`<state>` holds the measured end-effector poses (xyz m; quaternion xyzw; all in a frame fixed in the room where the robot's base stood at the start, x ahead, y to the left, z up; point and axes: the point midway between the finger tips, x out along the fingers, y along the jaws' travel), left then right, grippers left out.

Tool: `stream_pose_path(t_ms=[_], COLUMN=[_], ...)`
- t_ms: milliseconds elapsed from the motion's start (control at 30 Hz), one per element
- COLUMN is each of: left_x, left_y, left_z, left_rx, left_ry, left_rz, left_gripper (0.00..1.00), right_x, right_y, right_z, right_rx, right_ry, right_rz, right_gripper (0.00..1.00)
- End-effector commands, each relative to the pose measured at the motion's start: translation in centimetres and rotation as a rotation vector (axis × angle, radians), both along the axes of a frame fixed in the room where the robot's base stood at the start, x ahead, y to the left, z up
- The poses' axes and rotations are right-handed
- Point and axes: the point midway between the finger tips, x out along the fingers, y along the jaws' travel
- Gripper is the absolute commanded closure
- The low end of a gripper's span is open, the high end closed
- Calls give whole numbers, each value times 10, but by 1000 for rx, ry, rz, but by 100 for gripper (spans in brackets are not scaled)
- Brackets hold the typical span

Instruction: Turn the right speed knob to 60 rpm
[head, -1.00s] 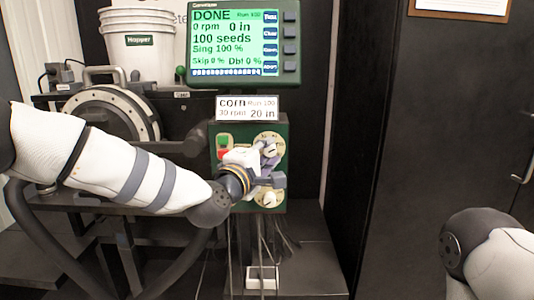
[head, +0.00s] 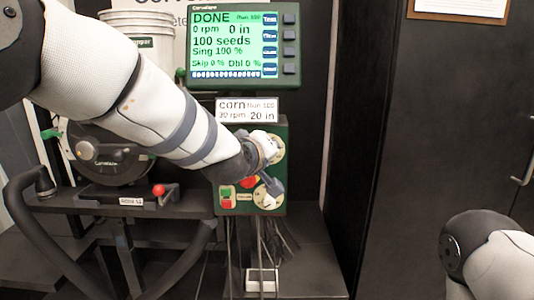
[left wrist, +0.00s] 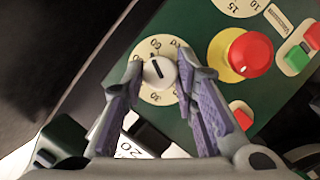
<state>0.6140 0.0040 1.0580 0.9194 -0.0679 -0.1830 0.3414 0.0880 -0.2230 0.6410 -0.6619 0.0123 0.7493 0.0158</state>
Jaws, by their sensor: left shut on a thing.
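The white speed knob (left wrist: 158,74) sits in a cream dial marked with numbers, including 30 and 60, on the green panel (head: 281,206). Its black line slants slightly off vertical in the left wrist view; I cannot tell which number it marks. My left gripper (left wrist: 161,78) is shut on this knob, one finger at each side. In the head view the gripper (head: 272,165) is at the panel's upper dial (head: 278,147) and hides much of it. The lower dial (head: 268,200) is below. My right gripper is out of view.
A red stop button (left wrist: 248,55) on a yellow base and green and red buttons (head: 226,197) are close by. The monitor (head: 242,45) reads DONE, 0 rpm. The card (head: 247,110) says corn, 30 rpm, 20 in. A dark cabinet (head: 450,120) stands right.

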Motion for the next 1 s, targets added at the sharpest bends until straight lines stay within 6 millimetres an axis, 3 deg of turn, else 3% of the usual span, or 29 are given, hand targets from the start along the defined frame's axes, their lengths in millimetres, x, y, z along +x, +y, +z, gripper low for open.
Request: stream_pose_path(t_ms=[400, 967, 1000], left_x=[0, 0, 0], left_y=[-1, -1, -1], left_z=[2, 2, 2], left_rx=[179, 204, 204], left_ry=[-3, -3, -3], left_rz=[1, 1, 1], left_gripper=[100, 100, 69], right_x=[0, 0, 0], right_y=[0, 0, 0], right_z=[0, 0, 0], right_rx=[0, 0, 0], right_ry=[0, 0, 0], right_rz=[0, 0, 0], right_gripper=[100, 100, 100])
